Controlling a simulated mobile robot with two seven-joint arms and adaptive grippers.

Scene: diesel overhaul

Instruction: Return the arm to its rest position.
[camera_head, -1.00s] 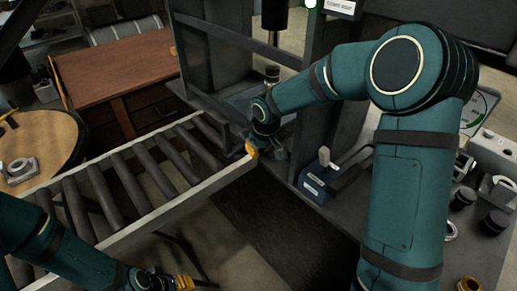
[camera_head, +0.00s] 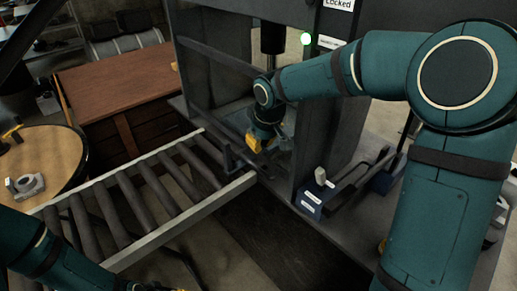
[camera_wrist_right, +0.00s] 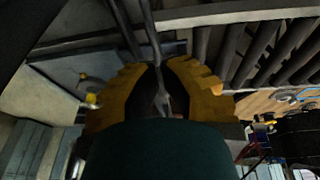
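My right arm reaches in from the right in the head view, its elbow raised and its wrist bent down. No held object is clear. My left arm is at the lower left of the head view; its gripper is mostly cut off by the bottom edge.
The dark press frame (camera_head: 316,130) stands close to my right gripper. A roller conveyor (camera_head: 165,232) runs to the lower left. A blue block-like unit (camera_head: 317,192) sits on the press bench. A brown desk (camera_head: 115,82) and a round table (camera_head: 58,143) stand behind.

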